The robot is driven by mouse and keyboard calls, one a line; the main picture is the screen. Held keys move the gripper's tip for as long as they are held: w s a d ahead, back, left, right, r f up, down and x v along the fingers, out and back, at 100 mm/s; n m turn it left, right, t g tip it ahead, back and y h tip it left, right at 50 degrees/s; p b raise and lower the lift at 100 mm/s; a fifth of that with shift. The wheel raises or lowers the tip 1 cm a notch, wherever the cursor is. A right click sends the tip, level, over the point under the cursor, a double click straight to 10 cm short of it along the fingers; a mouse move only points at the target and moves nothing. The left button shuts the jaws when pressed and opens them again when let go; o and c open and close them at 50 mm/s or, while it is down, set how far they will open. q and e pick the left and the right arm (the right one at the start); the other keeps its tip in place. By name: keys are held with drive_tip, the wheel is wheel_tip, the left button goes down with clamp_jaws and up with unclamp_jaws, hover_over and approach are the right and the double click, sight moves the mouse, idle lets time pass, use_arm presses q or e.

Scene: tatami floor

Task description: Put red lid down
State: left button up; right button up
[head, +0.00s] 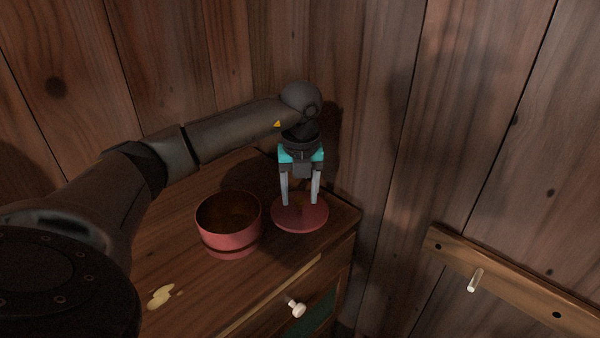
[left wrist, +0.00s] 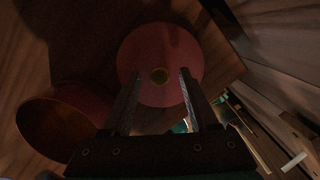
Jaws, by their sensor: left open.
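The red lid (head: 300,219) lies flat on the wooden cabinet top, near its right corner. It also shows in the left wrist view (left wrist: 160,50), with a small round brownish knob (left wrist: 160,75) at its middle. My left gripper (head: 301,203) is open right above the lid, its fingers pointing down on either side of the knob. I cannot tell whether the fingertips touch the lid. A red pot (head: 229,240) stands upright and open just left of the lid, apart from it; it also shows in the left wrist view (left wrist: 52,130). My right gripper is not in view.
The cabinet top (head: 190,275) has a yellowish patch (head: 165,295) near the front left. A drawer with a pale knob (head: 297,309) is on the cabinet's front. Wooden walls stand close behind, and a rail with a peg (head: 475,281) is at the right.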

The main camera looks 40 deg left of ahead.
sight(300, 212)
use_arm(q)
wheel_tip(300, 212, up, 12)
drive_tip(key=s+d+p, duration=0.1)
drive_tip(key=p, duration=0.3)
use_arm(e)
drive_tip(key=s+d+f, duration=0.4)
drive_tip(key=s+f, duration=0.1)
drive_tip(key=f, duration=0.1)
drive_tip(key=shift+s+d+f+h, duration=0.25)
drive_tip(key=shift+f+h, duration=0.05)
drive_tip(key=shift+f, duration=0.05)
use_arm(q)
drive_tip(key=shift+f, duration=0.15)
